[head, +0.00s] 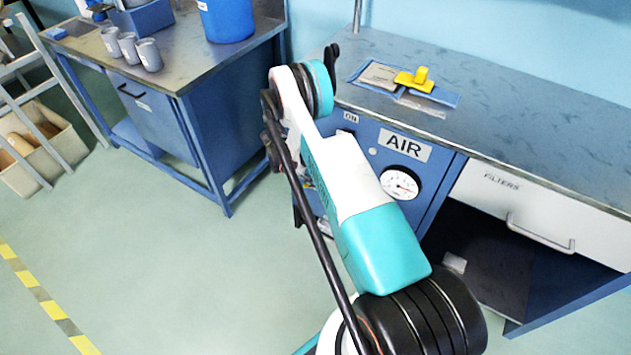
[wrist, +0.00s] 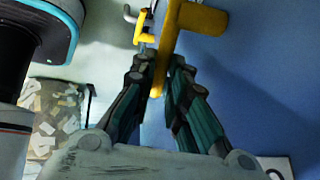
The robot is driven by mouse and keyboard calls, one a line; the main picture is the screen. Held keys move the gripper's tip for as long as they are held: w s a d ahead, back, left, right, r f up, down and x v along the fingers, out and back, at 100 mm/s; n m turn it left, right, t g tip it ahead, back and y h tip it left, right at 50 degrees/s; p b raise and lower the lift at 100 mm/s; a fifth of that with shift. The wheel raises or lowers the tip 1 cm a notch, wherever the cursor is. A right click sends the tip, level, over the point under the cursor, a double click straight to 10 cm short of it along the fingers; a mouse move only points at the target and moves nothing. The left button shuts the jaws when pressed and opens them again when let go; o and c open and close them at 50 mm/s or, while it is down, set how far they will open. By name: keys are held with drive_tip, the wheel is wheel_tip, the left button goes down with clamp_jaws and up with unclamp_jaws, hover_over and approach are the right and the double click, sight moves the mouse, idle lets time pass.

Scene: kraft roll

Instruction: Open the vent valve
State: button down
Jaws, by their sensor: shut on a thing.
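A yellow valve handle (wrist: 170,45) shows in the wrist view, standing out from a blue panel (wrist: 255,70). A thicker yellow piece (wrist: 203,18) joins it at the top. My gripper (wrist: 158,72) is shut on the handle's narrow bar, with one finger on each side. In the head view my arm hides the gripper and the valve. The blue cabinet front there carries an AIR label (head: 404,145), a small ON label (head: 351,117) and a round gauge (head: 399,183).
A yellow-handled tool (head: 415,80) lies on a blue mat on the right bench (head: 500,130). A filters drawer (head: 530,205) is right of the gauge. The left bench (head: 185,70) holds grey cups (head: 149,55) and a blue bucket (head: 227,18). The floor between is clear.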

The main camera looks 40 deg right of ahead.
drive_tip(key=c, duration=1.6)
unclamp_jaws()
drive_tip(key=v, duration=1.2)
